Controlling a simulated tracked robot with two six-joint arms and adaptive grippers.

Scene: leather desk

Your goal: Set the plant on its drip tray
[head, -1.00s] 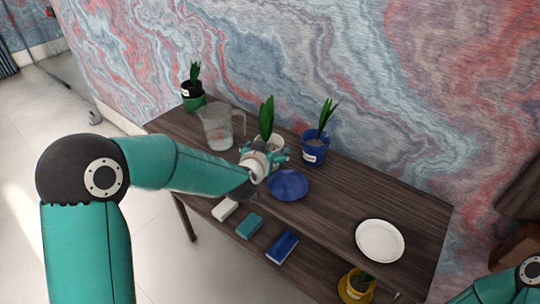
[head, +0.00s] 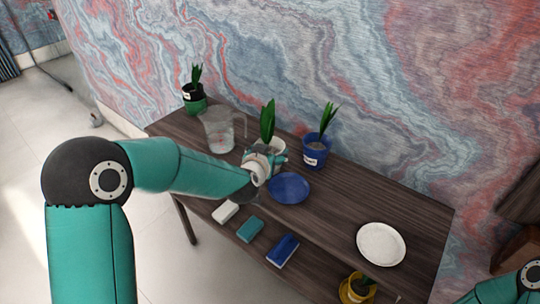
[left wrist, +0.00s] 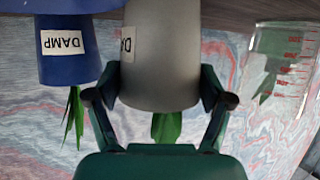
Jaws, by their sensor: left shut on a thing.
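A green plant (head: 268,121) stands in a white pot (head: 279,154) on the desk's upper shelf, between a glass jug and a blue pot. My left gripper (head: 263,162) is shut on the white pot from the front. In the left wrist view, which is upside down, my left gripper (left wrist: 159,98) has a finger on each side of the pot (left wrist: 160,55), which looks grey there and has a partly hidden label. A blue saucer (head: 288,188) lies just in front, and a white saucer (head: 381,244) lies at the right; both are empty. My right gripper is out of view.
A blue potted plant (head: 315,150) stands close to the right of the held pot. The glass jug (head: 218,131) is close to its left. A green-potted plant (head: 194,97) stands far left. Clear wood (head: 345,196) lies between the two saucers.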

